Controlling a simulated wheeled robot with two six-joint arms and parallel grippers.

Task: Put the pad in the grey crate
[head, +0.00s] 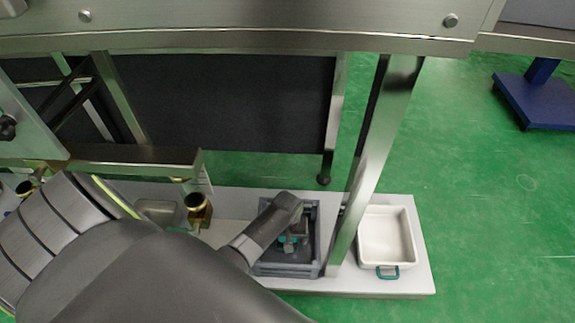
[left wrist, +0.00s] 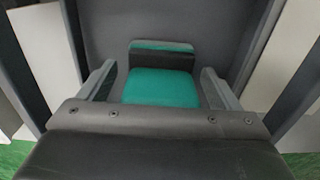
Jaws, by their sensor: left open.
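The grey crate (head: 288,271) stands on a white shelf below the steel frame. My left gripper (head: 291,238) points down into it. The pad, teal with a dark band across it, lies inside the crate in the left wrist view (left wrist: 160,88). Only a bit of teal shows under the gripper in the head view. In the left wrist view my left gripper (left wrist: 158,82) is open, with one finger on each side of the pad and a gap on both sides. My right gripper is not in view.
A white tray (head: 387,238) with a teal handle stands right of the crate. A slanting steel post (head: 372,175) rises between them. A steel beam (head: 240,40) crosses above. A brass-coloured fitting (head: 197,205) is left of the crate.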

